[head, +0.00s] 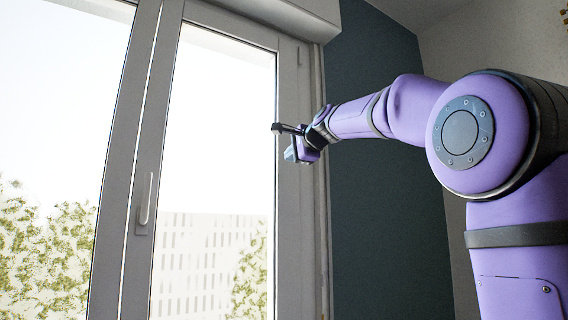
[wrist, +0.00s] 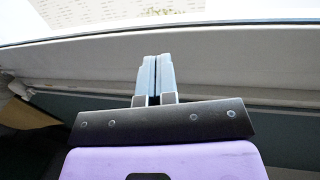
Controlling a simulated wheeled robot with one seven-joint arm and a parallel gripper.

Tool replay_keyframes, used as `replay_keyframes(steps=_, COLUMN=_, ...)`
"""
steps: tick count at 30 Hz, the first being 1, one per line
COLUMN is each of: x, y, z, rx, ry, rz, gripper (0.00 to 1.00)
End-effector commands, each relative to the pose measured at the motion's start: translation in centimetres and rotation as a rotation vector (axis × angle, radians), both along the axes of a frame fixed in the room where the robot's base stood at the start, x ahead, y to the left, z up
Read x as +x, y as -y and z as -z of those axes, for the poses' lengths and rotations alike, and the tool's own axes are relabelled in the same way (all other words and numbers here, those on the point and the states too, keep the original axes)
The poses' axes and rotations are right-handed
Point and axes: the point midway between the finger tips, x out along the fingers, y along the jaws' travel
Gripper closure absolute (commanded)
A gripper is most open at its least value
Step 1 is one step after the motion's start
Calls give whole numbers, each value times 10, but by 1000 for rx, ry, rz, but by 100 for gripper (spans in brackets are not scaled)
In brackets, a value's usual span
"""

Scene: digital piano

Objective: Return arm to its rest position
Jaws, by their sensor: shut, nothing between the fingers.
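My purple arm reaches in from the right in the head view, stretched toward the window. My gripper (head: 290,154) is at its far end, in front of the right edge of the window frame (head: 289,215). In the wrist view my gripper (wrist: 155,62) has its two grey fingers together with nothing between them. A pale frame or sill strip (wrist: 230,70) lies beyond the fingertips. I cannot tell how far the fingertips are from it. No piano shows in either view.
A window (head: 160,150) with a white handle (head: 145,205) fills the left of the head view. A dark teal wall (head: 375,220) stands behind my arm. Foliage and a pale building show outside. In the wrist view a dark area lies at lower left.

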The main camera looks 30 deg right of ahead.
Motion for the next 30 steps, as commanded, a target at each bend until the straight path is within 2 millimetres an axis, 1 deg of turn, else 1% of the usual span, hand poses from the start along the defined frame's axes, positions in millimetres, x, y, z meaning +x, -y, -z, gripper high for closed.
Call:
replay_keyframes(steps=1, x=-6, y=0, z=-2, rx=0, ry=1, rz=0, gripper=100)
replay_keyframes(steps=4, x=-12, y=1, z=-4, rx=0, ry=1, rz=1, gripper=100)
replay_keyframes(steps=12, x=-14, y=1, z=-4, rx=-1, ry=0, rz=0, gripper=100)
replay_keyframes(steps=14, x=-16, y=-1, z=-2, rx=-9, ry=-6, rz=-3, gripper=100)
replay_keyframes(steps=17, x=-27, y=-9, z=12, rx=-57, ry=-39, rz=-25, gripper=100)
replay_keyframes(steps=20, x=-51, y=-26, z=42, rx=-163, ry=-106, rz=-73, gripper=100)
replay_keyframes(steps=23, x=-84, y=-48, z=87, rx=-310, ry=-199, rz=-153, gripper=100)
replay_keyframes(steps=24, x=-99, y=-56, z=106, rx=-373, ry=-236, rz=-190, gripper=100)
replay_keyframes(steps=26, x=-122, y=-67, z=135, rx=-467, ry=-287, rz=-247, gripper=100)
replay_keyframes(steps=27, x=-138, y=-74, z=156, rx=-528, ry=-322, rz=-289, gripper=100)
replay_keyframes(steps=29, x=-162, y=-84, z=186, rx=-618, ry=-369, rz=-353, gripper=100)
replay_keyframes(steps=30, x=-178, y=-90, z=206, rx=-678, ry=-401, rz=-397, gripper=100)
